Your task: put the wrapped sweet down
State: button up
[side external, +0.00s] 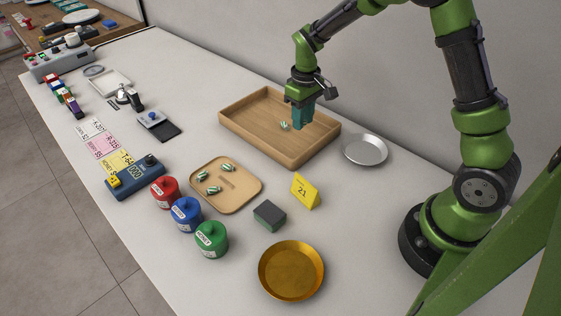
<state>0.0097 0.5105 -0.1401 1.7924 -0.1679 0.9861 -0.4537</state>
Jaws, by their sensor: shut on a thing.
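My gripper (301,124) with teal fingers is over the wooden tray (234,128), pointing down. It is shut on a wrapped sweet, which the fingers hide from this side. A small green-and-white striped wrapped sweet (284,126) shows just left of the fingers, in the tray area; I cannot tell whether it touches them. Several more striped sweets (228,168) lie on the tan rounded board (244,199) in front of the tray.
A silver dish (366,150) stands right of the tray. A yellow marker "21" (305,191), a dark green block (269,215) and a gold dish (291,270) are nearer. Red (165,192), blue (187,214) and green (211,239) jars stand by the board.

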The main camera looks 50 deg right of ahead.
send_over(278, 122)
jog(key=shift+f, duration=0.45)
jog(key=shift+w+f, duration=0.15)
jog(key=shift+f, duration=1.65)
jog(key=shift+f, duration=0.15)
jog(key=o, duration=1)
